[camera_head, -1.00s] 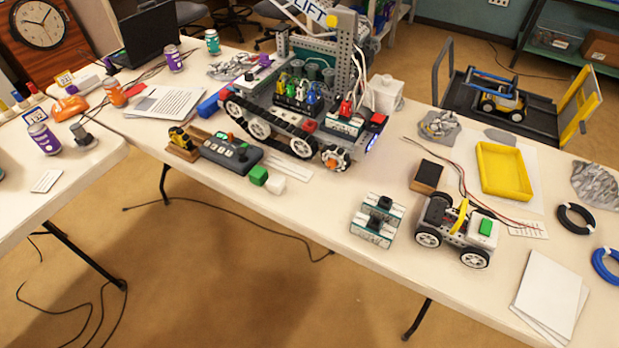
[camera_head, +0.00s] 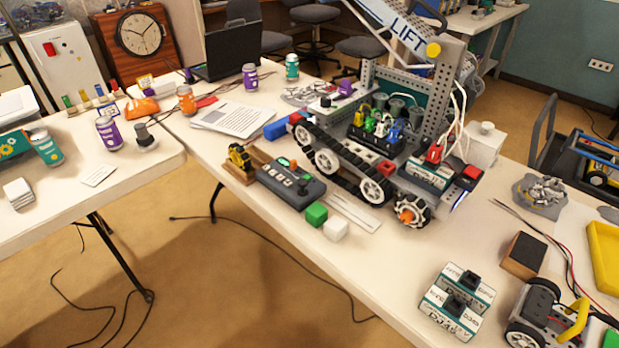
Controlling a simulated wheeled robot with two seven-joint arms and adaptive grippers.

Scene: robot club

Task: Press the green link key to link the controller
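A dark grey controller (camera_head: 293,184) lies on the long table, left of the middle of the view. It has a black joystick, an orange button, a green button and a row of small light keys on its top. Just off its near right corner are a green cube (camera_head: 316,214) and a white cube (camera_head: 335,229), side by side on the table. Another green block (camera_head: 611,340) is partly cut off at the lower right, on the small wheeled car (camera_head: 545,315). I cannot read any label on the controller's keys. Neither of my grippers is in view.
A large tracked robot (camera_head: 350,165) with a lift arm stands close behind and right of the controller. A yellow model on a wooden base (camera_head: 240,160) is at its left. Battery packs (camera_head: 458,302) sit nearer the front right. White strips (camera_head: 352,213) lie beside the cubes.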

